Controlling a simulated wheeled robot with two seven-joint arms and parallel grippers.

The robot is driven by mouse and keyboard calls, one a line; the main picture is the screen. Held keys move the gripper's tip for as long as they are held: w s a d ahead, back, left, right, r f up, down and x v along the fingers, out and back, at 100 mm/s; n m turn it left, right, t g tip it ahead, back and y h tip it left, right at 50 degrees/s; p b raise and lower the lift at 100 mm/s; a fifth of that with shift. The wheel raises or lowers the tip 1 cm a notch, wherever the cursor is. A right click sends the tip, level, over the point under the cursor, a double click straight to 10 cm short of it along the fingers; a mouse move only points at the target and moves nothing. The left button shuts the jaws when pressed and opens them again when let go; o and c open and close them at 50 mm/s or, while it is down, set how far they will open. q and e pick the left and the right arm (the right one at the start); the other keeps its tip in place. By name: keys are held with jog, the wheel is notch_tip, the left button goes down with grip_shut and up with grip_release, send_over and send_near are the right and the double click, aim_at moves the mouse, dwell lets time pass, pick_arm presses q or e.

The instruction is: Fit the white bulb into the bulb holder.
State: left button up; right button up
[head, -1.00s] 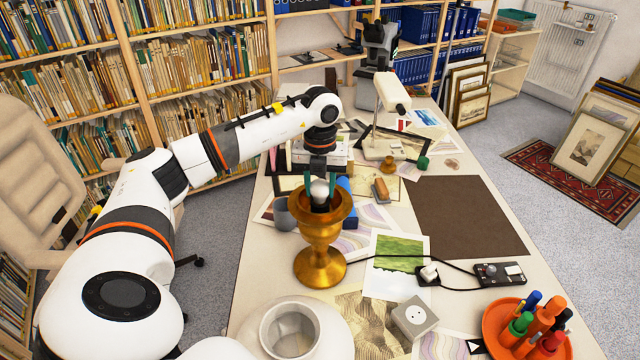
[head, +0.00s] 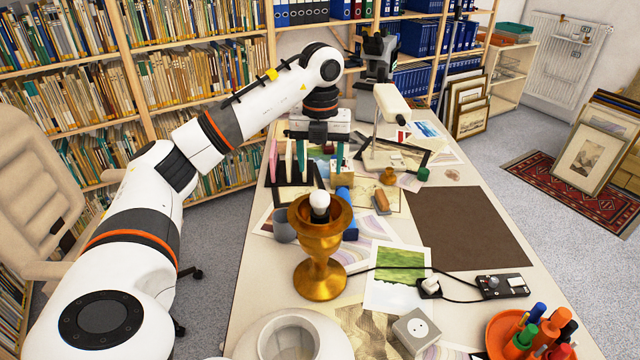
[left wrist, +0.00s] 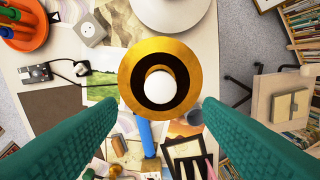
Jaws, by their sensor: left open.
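The white bulb (head: 320,200) stands upright in the middle of the brass goblet-shaped lamp's cup (head: 320,245). A dark bulb holder (head: 320,214) shows just under it; how deep the bulb sits in it is hidden. In the left wrist view the bulb (left wrist: 160,85) is centred in the brass rim (left wrist: 132,60) with a dark ring around it. My left gripper (head: 320,170) is open and empty, above the cup and clear of the bulb. Its green fingers (left wrist: 160,115) spread to either side in the left wrist view. My right gripper is not in view.
A grey cup (head: 284,224) stands close left of the lamp, and a blue cylinder (head: 345,194) lies behind it. A white round bowl (head: 288,338) is in front. A black cable runs right to a control box (head: 503,286). The brown mat (head: 468,228) is bare.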

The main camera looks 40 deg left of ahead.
pick_arm(q)
notch_tip(320, 180, up, 3)
jog(key=shift+r+p, duration=0.1)
jog(key=shift+p, duration=0.35)
dwell(0.4)
